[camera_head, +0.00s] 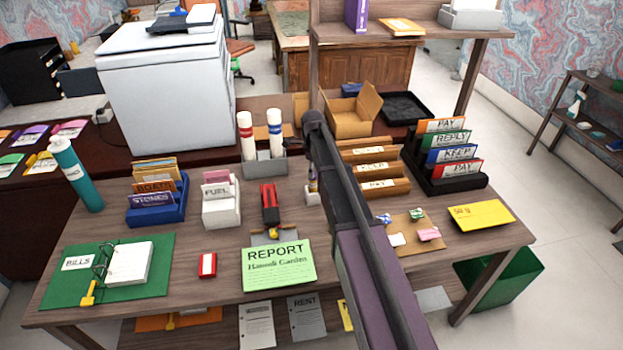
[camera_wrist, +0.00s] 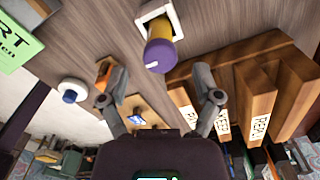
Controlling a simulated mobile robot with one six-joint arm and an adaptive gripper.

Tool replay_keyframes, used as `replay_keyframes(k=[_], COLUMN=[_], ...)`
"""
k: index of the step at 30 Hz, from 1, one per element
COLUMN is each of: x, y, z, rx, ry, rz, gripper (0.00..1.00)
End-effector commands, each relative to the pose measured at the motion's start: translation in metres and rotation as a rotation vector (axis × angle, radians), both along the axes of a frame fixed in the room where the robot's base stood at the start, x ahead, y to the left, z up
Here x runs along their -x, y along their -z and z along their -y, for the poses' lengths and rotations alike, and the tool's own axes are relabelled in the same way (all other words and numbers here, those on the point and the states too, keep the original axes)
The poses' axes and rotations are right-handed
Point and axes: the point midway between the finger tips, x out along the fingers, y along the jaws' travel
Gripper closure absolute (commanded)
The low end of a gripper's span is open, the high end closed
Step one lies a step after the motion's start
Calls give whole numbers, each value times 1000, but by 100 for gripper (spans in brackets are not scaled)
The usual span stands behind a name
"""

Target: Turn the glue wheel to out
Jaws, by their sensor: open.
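The glue stick (camera_wrist: 161,42) is a yellow cylinder with a purple wheel (camera_wrist: 158,56) at its end, standing in a square white holder (camera_wrist: 142,14) in the wrist view. In the head view the white holder (camera_head: 312,197) shows just left of my arm, with the stick (camera_head: 312,181) partly hidden. My gripper (camera_wrist: 161,78) is open and empty in the wrist view. Its fingers are spread on either side below the wheel, apart from it. In the head view my gripper is hidden behind my arm. I cannot read the wheel's setting.
Wooden sorters (camera_head: 375,167) stand close to the right of the stick. A red stapler (camera_head: 269,205) and a green report (camera_head: 278,265) lie left. A grey holder with two bottles (camera_head: 262,168) stands behind left. A cork board (camera_head: 415,232) lies right of my arm.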

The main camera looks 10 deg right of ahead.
Motion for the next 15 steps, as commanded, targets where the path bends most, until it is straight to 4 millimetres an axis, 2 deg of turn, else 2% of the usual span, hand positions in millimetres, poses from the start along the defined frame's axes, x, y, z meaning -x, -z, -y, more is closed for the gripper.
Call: replay_keyframes(k=[1,6,15], x=[0,0,0], y=[7,16,21], z=[0,0,1], rx=[0,0,0], ry=[0,1,1], rz=[0,0,0], gripper=[18,18,18])
